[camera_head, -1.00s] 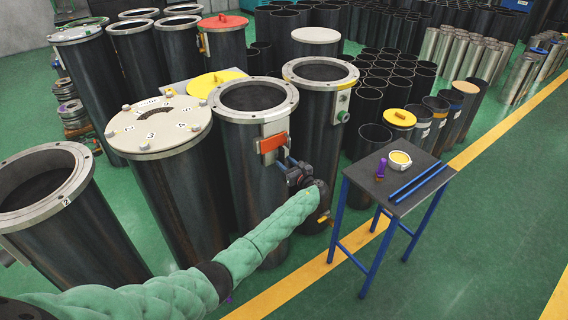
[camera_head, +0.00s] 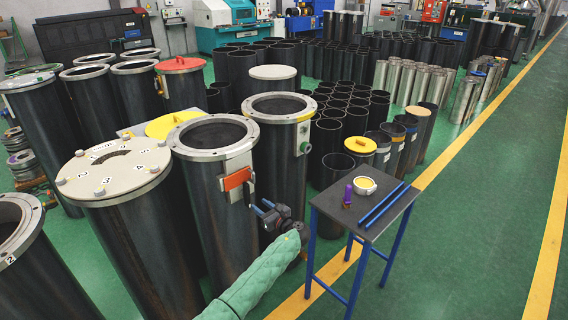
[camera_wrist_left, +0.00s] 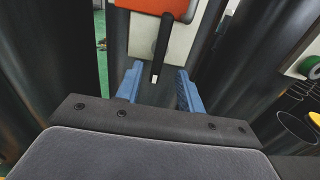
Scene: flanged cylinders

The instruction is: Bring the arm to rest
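My left arm in its green quilted sleeve comes in from the bottom of the head view. My left gripper (camera_head: 260,207) is beside a tall black flanged cylinder (camera_head: 215,230), just below and right of an orange box (camera_head: 237,179) on its side. In the left wrist view the two blue fingers (camera_wrist_left: 160,72) stand apart. The orange box (camera_wrist_left: 158,5) is ahead of them on a pale plate, and a thin black lever hangs down between or just beyond the fingertips. I cannot tell whether it touches them. Nothing is clearly gripped. My right gripper is not in view.
A small blue-legged table (camera_head: 365,217) stands right of the gripper, with a yellow-filled bowl (camera_head: 364,186), a purple item (camera_head: 348,194) and two blue rods. Another flanged cylinder (camera_head: 279,150) stands close behind. Open green floor (camera_head: 470,230) lies to the right.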

